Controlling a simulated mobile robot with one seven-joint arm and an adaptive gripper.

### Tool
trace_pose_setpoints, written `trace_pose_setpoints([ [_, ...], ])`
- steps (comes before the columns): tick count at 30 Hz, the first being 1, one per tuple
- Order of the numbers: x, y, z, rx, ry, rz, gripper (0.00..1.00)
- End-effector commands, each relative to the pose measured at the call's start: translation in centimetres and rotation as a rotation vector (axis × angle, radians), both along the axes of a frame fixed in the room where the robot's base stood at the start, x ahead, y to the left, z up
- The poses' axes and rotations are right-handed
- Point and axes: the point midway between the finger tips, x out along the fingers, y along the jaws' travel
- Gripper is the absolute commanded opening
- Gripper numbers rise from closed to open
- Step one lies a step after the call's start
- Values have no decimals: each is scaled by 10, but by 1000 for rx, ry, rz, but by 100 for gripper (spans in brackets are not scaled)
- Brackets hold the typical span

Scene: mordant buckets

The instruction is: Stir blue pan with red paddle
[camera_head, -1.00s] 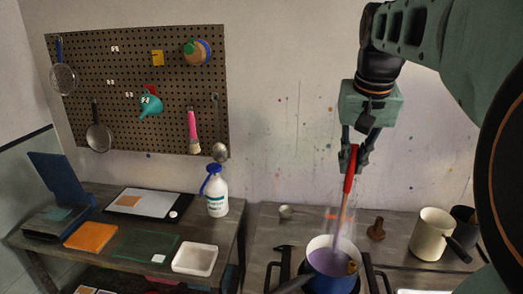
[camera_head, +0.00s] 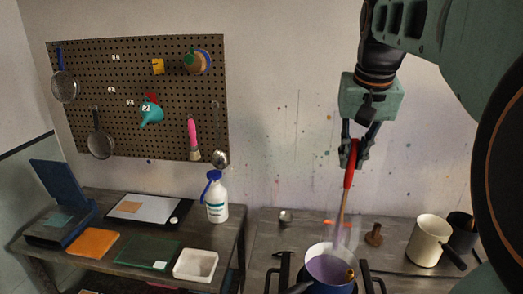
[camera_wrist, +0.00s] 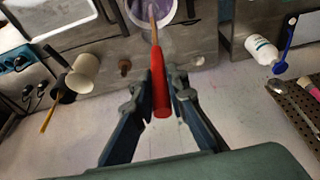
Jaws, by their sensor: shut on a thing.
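My gripper (camera_head: 354,153) is shut on the red handle of the paddle (camera_head: 349,172) and holds it nearly upright over the blue pan. The paddle's wooden shaft runs down into the pan, and its lower end is hidden in steam and purple liquid. The blue pan (camera_head: 325,288) stands on the stove at the bottom of the head view, with a pale rim and purple liquid inside. In the wrist view the red handle (camera_wrist: 159,85) lies between my fingers, and the pan's rim (camera_wrist: 195,12) shows at the top edge.
A cream pot (camera_head: 427,240) and a dark pot (camera_head: 462,231) stand right of the pan. A small brown object (camera_head: 374,235) sits behind it. A pegboard (camera_head: 80,90) with tools hangs on the wall.

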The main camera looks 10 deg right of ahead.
Motion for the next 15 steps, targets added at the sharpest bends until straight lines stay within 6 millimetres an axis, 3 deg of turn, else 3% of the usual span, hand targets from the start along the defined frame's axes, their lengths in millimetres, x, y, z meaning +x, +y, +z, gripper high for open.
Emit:
trace_pose_setpoints([
  [15, 1, 0, 60, 0, -1, 0, 0],
])
